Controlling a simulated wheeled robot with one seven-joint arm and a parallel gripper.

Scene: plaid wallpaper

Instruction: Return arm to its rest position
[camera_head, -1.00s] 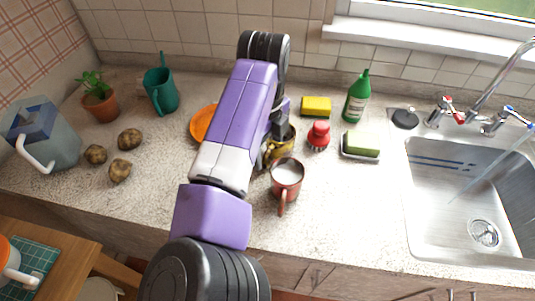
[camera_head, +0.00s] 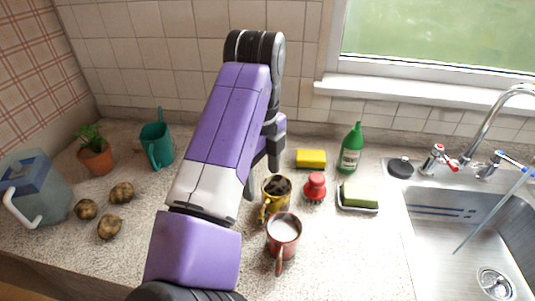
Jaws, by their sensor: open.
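My purple, white and black arm reaches up from the bottom middle of the head view over the counter. My gripper (camera_head: 261,172) shows partly beside the arm, pointing down, with its dark fingers apart and nothing seen between them. It appears just behind and left of a yellow mug (camera_head: 268,204) with dark contents. The arm hides part of the gripper and the counter behind it.
A red mug (camera_head: 284,243) with pale contents stands in front of the yellow one. A red brush (camera_head: 315,187), yellow sponge (camera_head: 310,158), green bottle (camera_head: 350,150) and soap dish (camera_head: 358,205) stand right, before the sink (camera_head: 455,240). Left are potatoes (camera_head: 109,227) and a watering can (camera_head: 157,145).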

